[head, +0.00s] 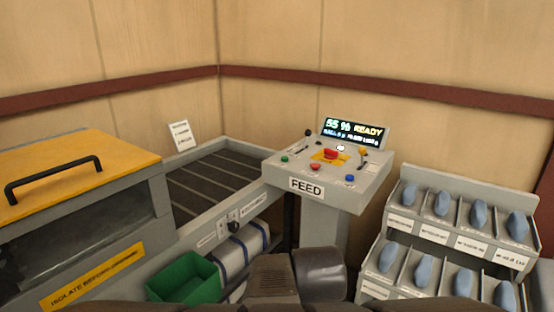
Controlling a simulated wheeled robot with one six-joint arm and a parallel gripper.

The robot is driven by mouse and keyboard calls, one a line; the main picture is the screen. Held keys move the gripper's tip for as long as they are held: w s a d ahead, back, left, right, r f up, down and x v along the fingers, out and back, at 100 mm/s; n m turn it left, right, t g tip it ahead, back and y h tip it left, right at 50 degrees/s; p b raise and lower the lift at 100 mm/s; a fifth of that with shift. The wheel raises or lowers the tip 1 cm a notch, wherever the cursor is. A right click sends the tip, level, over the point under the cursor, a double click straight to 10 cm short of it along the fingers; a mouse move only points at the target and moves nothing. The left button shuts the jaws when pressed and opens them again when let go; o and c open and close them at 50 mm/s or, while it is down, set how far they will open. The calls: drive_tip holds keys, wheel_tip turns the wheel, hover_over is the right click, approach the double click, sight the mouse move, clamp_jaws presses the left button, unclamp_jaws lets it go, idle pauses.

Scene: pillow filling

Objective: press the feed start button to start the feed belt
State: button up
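The grey FEED console (330,182) stands on a pedestal at the centre. Its sloped top carries a green button (285,158) at the left, a small red button (315,166) at the front and a blue button (350,178) at the right. A larger red button (331,154) sits on a yellow plate in the middle. The button labels are too small to read. The display (354,132) reads 55 % READY. The feed belt (205,182) lies left of the console, dark and slatted. Dark parts of my arm show at the bottom centre; no gripper fingers show.
A machine with a yellow lid (95,168) and black handle stands at the left. A green bin (185,278) and white-blue rolls (240,250) sit below the belt. A grey rack (400,228) of blue items stands at the right. Space above the console is clear.

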drive_tip(key=shift+c, duration=0.4)
clamp_jaws()
idle(1.2)
